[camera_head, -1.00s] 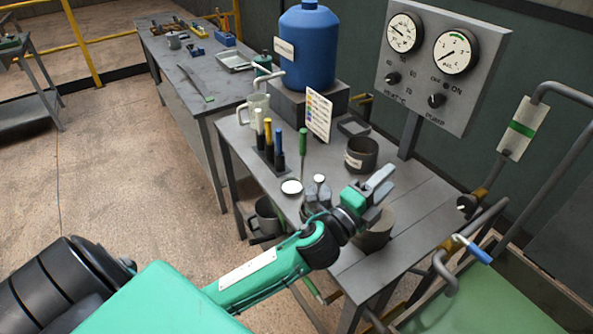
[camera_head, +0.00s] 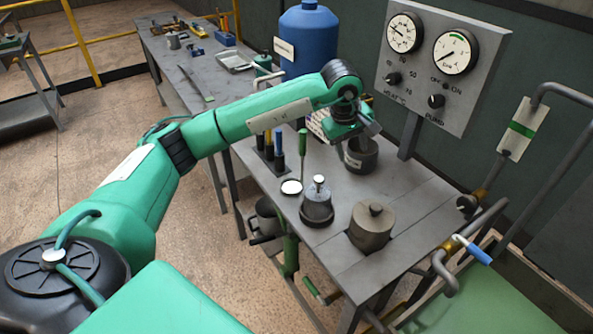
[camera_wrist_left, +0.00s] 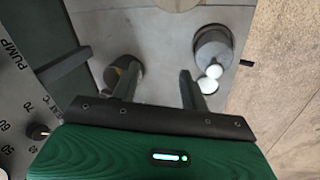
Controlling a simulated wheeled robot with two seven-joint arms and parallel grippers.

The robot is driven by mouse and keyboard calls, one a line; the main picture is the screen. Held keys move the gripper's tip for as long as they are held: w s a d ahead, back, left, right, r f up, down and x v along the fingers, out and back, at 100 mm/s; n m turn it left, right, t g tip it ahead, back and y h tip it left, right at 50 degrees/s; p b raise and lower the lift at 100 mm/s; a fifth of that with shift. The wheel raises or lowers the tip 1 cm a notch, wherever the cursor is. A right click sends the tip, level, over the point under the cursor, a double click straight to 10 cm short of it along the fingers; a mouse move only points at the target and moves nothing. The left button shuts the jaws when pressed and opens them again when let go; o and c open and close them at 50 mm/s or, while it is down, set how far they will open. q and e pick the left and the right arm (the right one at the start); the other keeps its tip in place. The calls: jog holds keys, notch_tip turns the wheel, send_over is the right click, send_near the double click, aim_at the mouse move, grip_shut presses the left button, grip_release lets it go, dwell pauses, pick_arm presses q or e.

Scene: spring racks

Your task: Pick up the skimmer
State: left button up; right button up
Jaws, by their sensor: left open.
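The skimmer (camera_head: 303,145) appears to be the upright tool with a green handle and thin shaft, with a pale round disc at its foot on the grey bench. The disc also shows in the left wrist view (camera_wrist_left: 208,86); its handle is not clear there. My left gripper (camera_head: 357,136) is open and empty, pointing down above the bench, to the right of the green handle and over the dark mug (camera_head: 361,157). Its two spread fingers show in the left wrist view (camera_wrist_left: 156,88). My right gripper is not in view.
Colour-handled tools (camera_head: 272,152) stand left of the skimmer. The gauge panel (camera_head: 440,65) rises behind.

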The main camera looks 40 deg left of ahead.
aim_at(302, 136)
pick_arm(q)
jog(key=a+r+y, duration=0.5)
jog(key=a+r, duration=0.1)
jog(key=a, duration=0.6)
jog(key=shift+g, duration=0.4)
jog(key=p+x, duration=0.2)
jog(key=x, duration=0.5)
jog(key=shift+w+a+f, duration=0.1)
jog(key=shift+w+a, duration=0.05)
jog(key=shift+w, duration=0.1)
jog(key=shift+w+a+f, duration=0.15)
jog(key=shift+f, duration=0.4)
jog(key=p+x, duration=0.2)
jog(key=x, duration=0.1)
jog(key=p+x, duration=0.1)
jog(key=shift+w+a+f, duration=0.1)
jog(key=shift+w+a, duration=0.3)
jog(key=shift+a, duration=0.05)
jog(key=shift+f, duration=0.3)
jog(key=shift+c, duration=0.5)
jog(key=c, duration=0.7)
grip_shut()
